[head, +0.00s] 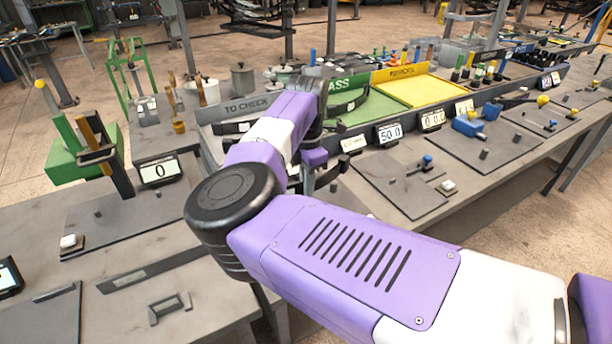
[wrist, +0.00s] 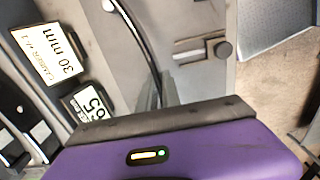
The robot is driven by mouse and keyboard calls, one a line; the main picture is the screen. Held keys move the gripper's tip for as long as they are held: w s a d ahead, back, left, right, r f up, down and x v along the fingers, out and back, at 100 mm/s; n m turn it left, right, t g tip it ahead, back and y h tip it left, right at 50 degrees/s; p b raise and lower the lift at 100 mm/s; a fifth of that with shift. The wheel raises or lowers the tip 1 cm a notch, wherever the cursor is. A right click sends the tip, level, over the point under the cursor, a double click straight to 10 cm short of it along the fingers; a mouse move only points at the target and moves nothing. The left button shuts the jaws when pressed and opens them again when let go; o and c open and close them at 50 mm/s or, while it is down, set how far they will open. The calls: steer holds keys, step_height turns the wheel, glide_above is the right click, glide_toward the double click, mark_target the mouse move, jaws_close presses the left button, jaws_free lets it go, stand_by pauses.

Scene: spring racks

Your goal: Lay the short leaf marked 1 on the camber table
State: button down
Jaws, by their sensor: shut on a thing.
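My gripper is mostly hidden behind my own arm in the head view, with its dark end (head: 322,178) just showing. In the wrist view a thin, dark, curved strip (wrist: 142,42), which looks like the leaf, runs up from my gripper (wrist: 160,98); my gripper is shut on it. No mark 1 is readable on it. A card reading camber and 30 mm (wrist: 49,53) and a display (wrist: 89,103) lie left of the strip. What seems to be the camber table, a grey plate with small pegs (head: 395,195), is right of my gripper in the head view.
A TO CHECK tray (head: 222,108) holds a dark curved leaf (head: 232,128). Another leaf (head: 350,104) lies in the green PASS tray (head: 375,113), beside a yellow tray (head: 425,90). A plate with blue clamps (head: 490,140) is at the right. A green upright fixture (head: 75,155) stands left.

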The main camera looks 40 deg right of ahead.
steer(key=shift+s, duration=0.1)
steer(key=shift+d+r, duration=0.1)
steer(key=shift+d, duration=0.05)
steer(key=shift+f, duration=0.2)
steer(key=shift+f+b, duration=2.55)
steer(key=shift+f, duration=1.5)
steer(key=shift+w+d+f+b, duration=0.15)
steer(key=shift+w+b, duration=0.3)
steer(key=shift+w, duration=0.1)
steer(key=c, duration=1)
jaws_free()
steer(key=shift+f, duration=0.15)
steer(key=shift+o, duration=0.2)
